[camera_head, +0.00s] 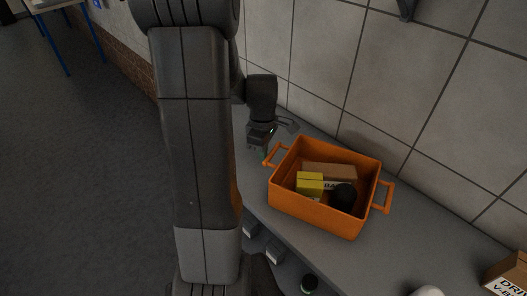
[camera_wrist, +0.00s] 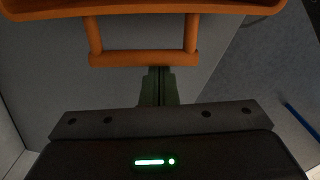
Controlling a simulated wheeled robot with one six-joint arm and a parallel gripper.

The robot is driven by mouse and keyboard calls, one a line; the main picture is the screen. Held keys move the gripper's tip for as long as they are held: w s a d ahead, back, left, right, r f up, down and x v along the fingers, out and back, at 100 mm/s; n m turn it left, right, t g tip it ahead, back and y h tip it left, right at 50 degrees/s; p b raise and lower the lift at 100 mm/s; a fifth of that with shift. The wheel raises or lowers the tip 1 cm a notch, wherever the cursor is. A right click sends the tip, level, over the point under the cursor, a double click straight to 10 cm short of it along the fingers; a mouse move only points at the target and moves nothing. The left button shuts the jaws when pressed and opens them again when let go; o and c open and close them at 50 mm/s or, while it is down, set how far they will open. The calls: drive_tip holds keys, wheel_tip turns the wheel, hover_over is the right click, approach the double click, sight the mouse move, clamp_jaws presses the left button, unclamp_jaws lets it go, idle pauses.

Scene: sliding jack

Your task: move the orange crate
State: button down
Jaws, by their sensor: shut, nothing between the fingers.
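The orange crate (camera_head: 312,211) stands on a grey bench against the tiled wall in the head view. It has a handle at each end and holds a brown box (camera_head: 330,171), a yellow box (camera_head: 309,182) and a dark round thing (camera_head: 343,196). My gripper (camera_head: 265,157) is beside the crate's left handle (camera_head: 276,155). In the wrist view, the crate's handle (camera_wrist: 143,58) lies just beyond the fingertips of my gripper (camera_wrist: 157,72). The fingers are together with nothing between them. I cannot tell whether they touch the handle bar.
The grey bench (camera_head: 395,252) is clear just right of the crate. A cardboard box (camera_head: 508,275) and a white object (camera_head: 427,292) are at its right end. The tiled wall (camera_head: 400,90) rises close behind the crate. Open floor (camera_head: 90,180) lies to the left.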

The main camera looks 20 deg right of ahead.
wheel_tip(320, 180, up, 10)
drive_tip(key=w+a, duration=0.2)
drive_tip(key=shift+w+a+b, duration=0.3)
drive_tip(key=shift+b, duration=0.05)
wheel_tip(320, 180, down, 10)
drive_tip(key=s+d, duration=0.2)
drive_tip(key=shift+p, duration=0.45)
idle(0.3)
